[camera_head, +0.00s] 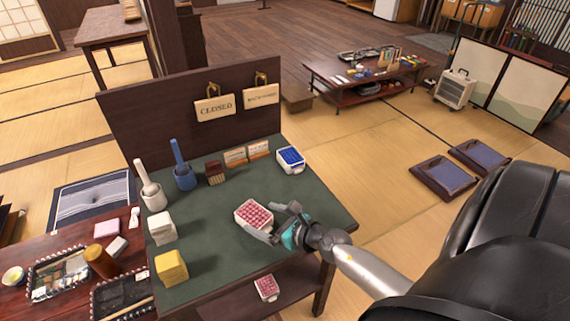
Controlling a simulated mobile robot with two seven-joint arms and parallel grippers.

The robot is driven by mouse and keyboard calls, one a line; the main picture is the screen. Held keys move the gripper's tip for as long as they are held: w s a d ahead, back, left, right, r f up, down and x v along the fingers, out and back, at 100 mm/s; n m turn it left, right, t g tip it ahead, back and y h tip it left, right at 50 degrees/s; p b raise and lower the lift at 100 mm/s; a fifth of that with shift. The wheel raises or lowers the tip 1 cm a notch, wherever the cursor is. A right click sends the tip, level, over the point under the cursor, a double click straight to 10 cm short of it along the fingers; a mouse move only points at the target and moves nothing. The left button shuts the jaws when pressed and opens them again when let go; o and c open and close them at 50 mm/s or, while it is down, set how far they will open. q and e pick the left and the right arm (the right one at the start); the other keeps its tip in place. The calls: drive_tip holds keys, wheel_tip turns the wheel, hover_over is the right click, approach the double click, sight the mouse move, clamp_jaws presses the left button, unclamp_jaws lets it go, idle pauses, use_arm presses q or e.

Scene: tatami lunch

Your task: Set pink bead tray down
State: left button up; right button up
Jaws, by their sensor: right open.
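A tray of pink beads (254,214) sits on the green table top (213,258), near its right side. My right gripper (277,223) is at the tray's right side, with its fingers open around the near right corner. I cannot tell whether a finger touches the tray. A tray of blue beads (291,159) stands at the far right corner of the same table. Another pink bead tray (266,287) lies on the shelf below. My left gripper is not in view.
A white mortar (154,198), a blue mortar (185,179), a white block (162,229) and a yellow block (171,268) stand along the table's left side. A dark board with hanging signs (214,108) rises behind. The table's middle is clear.

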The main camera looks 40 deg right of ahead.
drive_tip(key=v, duration=0.8)
drive_tip(key=shift+s+r, duration=0.1)
